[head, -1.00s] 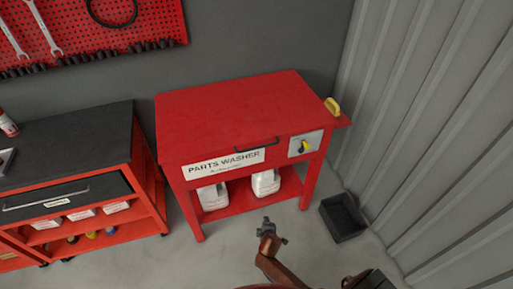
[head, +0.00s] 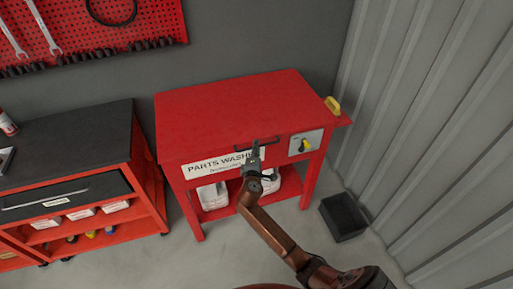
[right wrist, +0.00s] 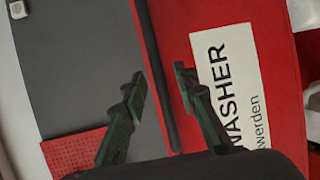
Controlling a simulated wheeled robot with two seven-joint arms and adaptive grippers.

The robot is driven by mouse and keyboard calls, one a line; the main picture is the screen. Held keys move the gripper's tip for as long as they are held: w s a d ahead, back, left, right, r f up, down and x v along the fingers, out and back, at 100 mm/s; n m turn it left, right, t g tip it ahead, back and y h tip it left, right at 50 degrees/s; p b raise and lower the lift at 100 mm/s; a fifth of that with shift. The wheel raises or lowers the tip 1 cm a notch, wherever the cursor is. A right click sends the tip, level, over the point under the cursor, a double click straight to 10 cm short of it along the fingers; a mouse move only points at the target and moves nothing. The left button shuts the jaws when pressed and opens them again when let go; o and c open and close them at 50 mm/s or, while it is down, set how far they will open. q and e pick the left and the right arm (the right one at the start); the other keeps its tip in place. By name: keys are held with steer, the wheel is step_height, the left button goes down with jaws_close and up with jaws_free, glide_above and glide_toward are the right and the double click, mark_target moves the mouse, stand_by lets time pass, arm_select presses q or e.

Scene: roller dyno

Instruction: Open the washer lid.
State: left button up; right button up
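The red parts washer (head: 190,172) stands against the back wall with its flat red lid (head: 235,105) down. A dark bar handle (head: 271,141) runs along the front edge of the lid. My right gripper (head: 256,148) is in front of the handle and covers part of it and of the label. In the right wrist view, the fingers of my right gripper (right wrist: 160,74) are spread apart, with the dark handle bar (right wrist: 155,75) showing between them. I cannot tell whether they touch it. My left gripper is not in view.
A yellow object (head: 332,105) sits on the right side shelf. A black bin (head: 344,217) is on the floor. A red tool cart (head: 150,195) stands at left, and a corrugated wall is at right.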

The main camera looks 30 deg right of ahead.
steer(key=shift+x, duration=0.75)
jaws_close()
steer(key=shift+f, duration=0.1)
